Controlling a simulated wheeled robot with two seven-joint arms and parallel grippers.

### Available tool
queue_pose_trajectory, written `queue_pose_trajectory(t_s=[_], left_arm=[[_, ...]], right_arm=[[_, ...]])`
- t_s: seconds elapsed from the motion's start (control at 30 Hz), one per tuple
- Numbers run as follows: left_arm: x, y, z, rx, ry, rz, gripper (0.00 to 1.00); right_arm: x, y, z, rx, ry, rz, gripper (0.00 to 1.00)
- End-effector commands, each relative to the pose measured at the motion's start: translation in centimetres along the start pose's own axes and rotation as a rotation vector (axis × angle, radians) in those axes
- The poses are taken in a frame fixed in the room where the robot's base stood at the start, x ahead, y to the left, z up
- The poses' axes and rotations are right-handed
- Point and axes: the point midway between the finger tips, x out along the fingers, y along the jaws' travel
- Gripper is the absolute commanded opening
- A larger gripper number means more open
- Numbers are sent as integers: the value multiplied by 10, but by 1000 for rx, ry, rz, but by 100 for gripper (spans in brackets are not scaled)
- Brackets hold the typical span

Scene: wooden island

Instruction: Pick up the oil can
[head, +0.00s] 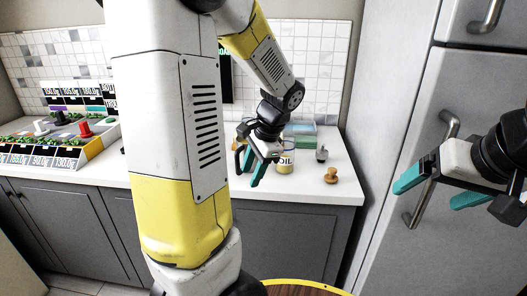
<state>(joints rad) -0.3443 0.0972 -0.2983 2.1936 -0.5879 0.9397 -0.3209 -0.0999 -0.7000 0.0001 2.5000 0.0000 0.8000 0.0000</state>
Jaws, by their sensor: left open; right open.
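The oil can (286,162), a small container with an OIL label and yellow near its base, stands on the white counter (316,190). My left gripper (251,168) points down over the counter, just left of the can. Its teal fingers are apart, and I see nothing between them. The gripper partly covers the can's left side; whether they touch I cannot tell. My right gripper (438,190) is open and empty at the right, in front of the fridge, far from the can.
A small wooden object (331,175) and a grey item (321,154) stand right of the can. A clear, green-based box (302,136) is behind. A produce display (60,135) fills the left counter. The fridge (480,100) borders the right. My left arm hides the middle.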

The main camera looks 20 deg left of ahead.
Motion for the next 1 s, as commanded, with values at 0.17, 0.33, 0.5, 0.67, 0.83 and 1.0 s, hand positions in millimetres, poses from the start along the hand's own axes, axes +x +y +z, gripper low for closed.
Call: queue_pose_trajectory(t_s=[0.17, 0.33, 0.5, 0.67, 0.83, 1.0], left_arm=[[46, -39, -18, 286, -264, -115, 42], [74, -76, -36, 546, -509, -229, 42], [85, -101, -52, 720, -677, -309, 42], [88, -113, -64, 810, -767, -353, 42], [93, -120, -64, 836, -796, -366, 42], [105, -130, -55, 837, -796, -365, 42]], right_arm=[[0, 0, 0, 0, 0, 0, 88], [0, 0, 0, 0, 0, 0, 88], [0, 0, 0, 0, 0, 0, 88], [0, 0, 0, 0, 0, 0, 88], [0, 0, 0, 0, 0, 0, 88], [0, 0, 0, 0, 0, 0, 88]])
